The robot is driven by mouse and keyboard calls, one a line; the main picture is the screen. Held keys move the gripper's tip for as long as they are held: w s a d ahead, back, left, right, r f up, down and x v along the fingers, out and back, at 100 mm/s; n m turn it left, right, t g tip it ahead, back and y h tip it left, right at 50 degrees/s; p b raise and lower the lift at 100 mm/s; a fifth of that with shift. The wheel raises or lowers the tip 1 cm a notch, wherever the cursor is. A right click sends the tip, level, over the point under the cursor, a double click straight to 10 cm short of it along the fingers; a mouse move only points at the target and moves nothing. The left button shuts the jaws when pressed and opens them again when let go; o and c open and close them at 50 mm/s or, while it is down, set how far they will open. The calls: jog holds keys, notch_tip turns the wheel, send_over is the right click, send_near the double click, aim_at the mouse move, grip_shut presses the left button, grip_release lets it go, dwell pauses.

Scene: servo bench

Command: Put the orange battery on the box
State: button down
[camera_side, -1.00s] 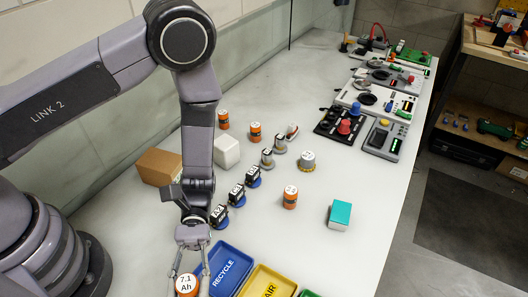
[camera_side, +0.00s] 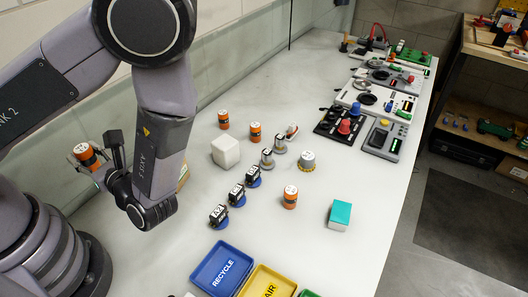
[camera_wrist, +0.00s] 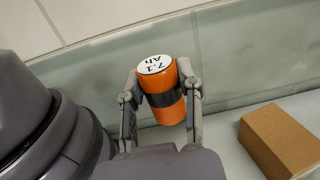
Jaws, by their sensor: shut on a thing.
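An orange battery (camera_wrist: 163,92) with a black band and a white top marked 7.1 Ah is held between the two fingers of my gripper (camera_wrist: 163,100). In the side view the battery (camera_side: 86,154) is at the left, raised near the back wall, with my gripper (camera_side: 88,162) shut around it. The brown cardboard box (camera_wrist: 280,142) sits on the bench to the right of the gripper in the wrist view, apart from the battery. In the side view my arm hides most of the box; only a sliver (camera_side: 184,176) shows.
A white block (camera_side: 226,152) stands right of my arm. Several other orange batteries (camera_side: 290,197) and small black parts (camera_side: 237,195) stand on the bench. Blue (camera_side: 222,268) and yellow (camera_side: 267,283) trays lie at the front. A teal-topped box (camera_side: 340,214) is at the right.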

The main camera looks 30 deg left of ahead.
jog(key=shift+w+a+r+m+t, duration=0.15)
jog(key=shift+w+r+m+t, duration=0.2)
jog(key=shift+r, duration=0.2)
jog(key=shift+w+a+r+m+t, duration=0.15)
jog(key=shift+w+r+m+t, duration=0.1)
jog(key=shift+w+r+t, duration=0.2)
jog(key=w+f, duration=0.2)
jog(key=w, duration=0.2)
jog(key=w+f, duration=0.3)
jog(key=w, duration=0.1)
jog(key=w+f, duration=0.3)
jog(key=w, duration=0.1)
jog(key=shift+w+a+f, duration=0.15)
jog(key=shift+w+a, duration=0.15)
jog(key=shift+a, duration=0.1)
jog(key=shift+w+f, duration=0.2)
jog(key=shift+f, duration=0.05)
jog(key=f, duration=0.3)
jog(key=shift+w, duration=0.35)
jog(key=shift+f, duration=0.45)
jog(key=c, duration=0.7)
grip_release()
jog(key=shift+f, duration=0.15)
jog(key=shift+c, duration=0.2)
